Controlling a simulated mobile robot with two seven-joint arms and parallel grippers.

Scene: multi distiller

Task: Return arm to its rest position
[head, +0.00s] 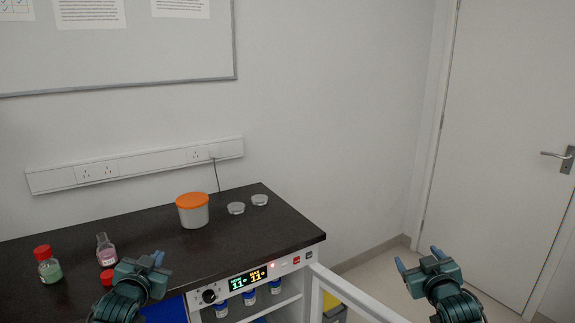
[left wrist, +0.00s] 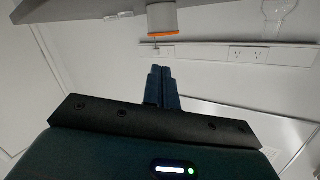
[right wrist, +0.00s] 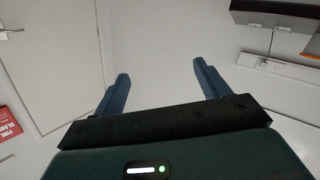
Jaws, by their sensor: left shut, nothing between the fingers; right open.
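My left gripper (head: 158,259) is over the front left part of the dark bench top (head: 262,232) in the head view. In the left wrist view its fingers (left wrist: 160,70) are together with nothing between them. My right gripper (head: 417,259) is out to the right of the bench, in front of the door side. In the right wrist view its fingers (right wrist: 162,72) are spread apart and empty. Both grippers point away from me, toward the wall.
An orange-lidded tub (head: 193,212), two silver lids (head: 236,208), a green bottle (head: 50,270) and a pink flask (head: 106,253) stand on the bench. Blue-labelled bottles (head: 249,298) stand inside.

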